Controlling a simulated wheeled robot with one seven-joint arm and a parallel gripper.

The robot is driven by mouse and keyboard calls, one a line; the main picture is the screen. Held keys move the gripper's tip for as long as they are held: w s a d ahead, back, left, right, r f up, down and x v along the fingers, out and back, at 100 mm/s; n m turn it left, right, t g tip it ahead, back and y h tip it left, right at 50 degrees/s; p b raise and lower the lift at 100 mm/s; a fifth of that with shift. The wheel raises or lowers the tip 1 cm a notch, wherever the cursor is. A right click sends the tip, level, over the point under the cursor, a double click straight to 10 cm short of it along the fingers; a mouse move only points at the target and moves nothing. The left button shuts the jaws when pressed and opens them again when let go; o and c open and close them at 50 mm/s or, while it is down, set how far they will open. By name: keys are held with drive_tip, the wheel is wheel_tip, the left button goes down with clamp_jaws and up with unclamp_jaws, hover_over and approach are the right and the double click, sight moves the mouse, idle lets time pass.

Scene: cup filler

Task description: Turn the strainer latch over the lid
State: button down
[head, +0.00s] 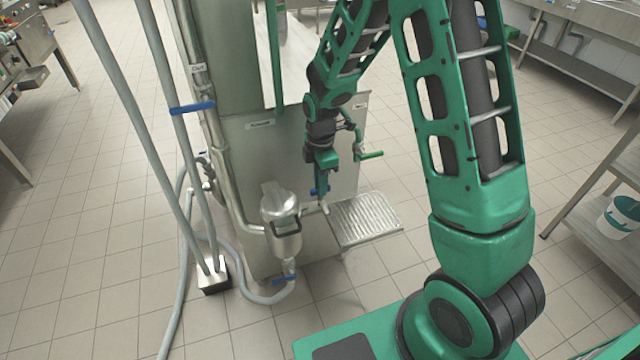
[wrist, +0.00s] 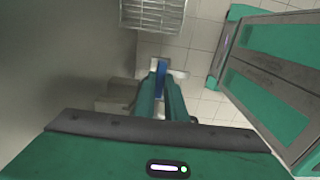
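The strainer looks to be the metal canister (head: 284,240) low at the front left corner of the steel cabinet in the head view. Its silver lid (head: 277,205) is on top. A dark-edged bracket (head: 287,226) on the canister's front may be the latch; I cannot tell its exact position. My gripper (head: 319,190) points down to the right of the canister and apart from it. In the wrist view, my gripper's two green fingers (wrist: 162,88) are close together with a blue handle (wrist: 161,68) between them, apparently gripped. The strainer does not show clearly there.
A metal drip grate (head: 366,218) juts out right of my gripper. A green-handled tap (head: 369,155) is above it. A blue-handled drain valve (head: 285,280) and grey hose (head: 262,298) are below the canister. Upright pipes (head: 185,140) stand left. Tiled floor is open farther left.

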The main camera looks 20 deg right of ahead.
drive_tip(key=shift+w+m, duration=0.1)
drive_tip(key=shift+m, duration=0.2)
drive_tip(key=m, duration=0.3)
drive_tip(key=shift+m, duration=0.3)
drive_tip(key=m, duration=0.4)
drive_tip(key=shift+w+r, duration=0.1)
drive_tip(key=m, duration=0.9)
drive_tip(key=shift+m, duration=0.3)
drive_tip(key=shift+w, duration=0.1)
drive_tip(key=c, duration=1.8)
unclamp_jaws()
